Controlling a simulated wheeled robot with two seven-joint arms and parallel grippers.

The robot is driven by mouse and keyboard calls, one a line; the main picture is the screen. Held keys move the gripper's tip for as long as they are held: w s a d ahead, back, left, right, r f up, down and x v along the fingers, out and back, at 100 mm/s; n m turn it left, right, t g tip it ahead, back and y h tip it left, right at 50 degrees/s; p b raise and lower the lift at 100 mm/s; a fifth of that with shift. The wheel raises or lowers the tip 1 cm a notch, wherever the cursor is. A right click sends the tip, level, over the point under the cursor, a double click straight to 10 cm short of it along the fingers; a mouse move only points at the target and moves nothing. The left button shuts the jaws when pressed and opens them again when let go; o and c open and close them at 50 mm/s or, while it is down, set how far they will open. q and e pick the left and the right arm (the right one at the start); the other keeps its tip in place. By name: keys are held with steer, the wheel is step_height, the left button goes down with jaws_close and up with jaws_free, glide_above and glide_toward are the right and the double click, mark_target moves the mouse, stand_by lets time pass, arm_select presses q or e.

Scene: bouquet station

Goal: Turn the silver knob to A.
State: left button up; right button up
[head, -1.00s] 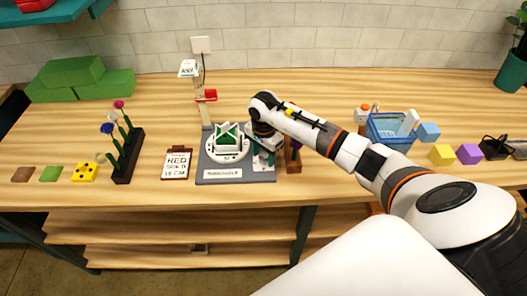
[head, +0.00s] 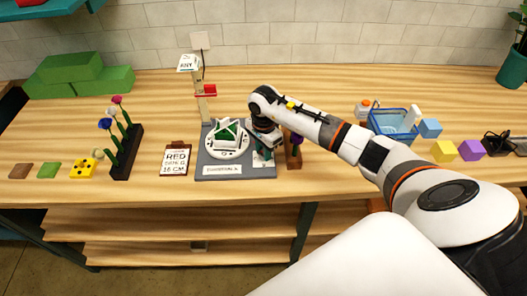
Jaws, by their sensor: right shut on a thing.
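My right gripper (head: 264,151) points down at the right side of a grey station board (head: 210,172). It is shut on a small part there, apparently the silver knob. The knob itself is hidden by the gripper and wrist, and its pointer and the letter A cannot be made out. Left of the gripper, a round white turntable (head: 228,151) with a green and white holder (head: 227,133) stands on the board. A white label (head: 222,170) is on the board's front; its text is too small to read. My left gripper is not in view.
A clipboard card (head: 176,158) lies left of the board. A dark rack with flowers (head: 127,153) stands further left. A wooden post with a red piece (head: 205,91) rises behind. A blue basket (head: 394,126) and coloured cubes (head: 444,151) are at the right.

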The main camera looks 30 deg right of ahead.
steer(key=m+b, duration=0.2)
steer(key=m, duration=0.1)
steer(key=shift+f+m, duration=0.1)
steer(key=shift+m, duration=0.2)
steer(key=m+b, duration=0.2)
steer(key=m, duration=0.2)
steer(key=shift+m, duration=0.3)
steer(key=m+b, duration=0.1)
steer(key=m, duration=0.2)
steer(key=shift+b, duration=0.4)
steer(key=m+b, duration=0.1)
steer(key=m, duration=0.4)
steer(key=m+b, duration=0.1)
steer(key=m, duration=0.3)
steer(key=shift+m, duration=0.3)
steer(key=m, duration=0.4)
steer(key=shift+r+m, duration=0.2)
steer(key=shift+m, duration=0.1)
steer(key=m, duration=0.4)
steer(key=shift+w+m, duration=0.1)
steer(key=shift+m, duration=2.4)
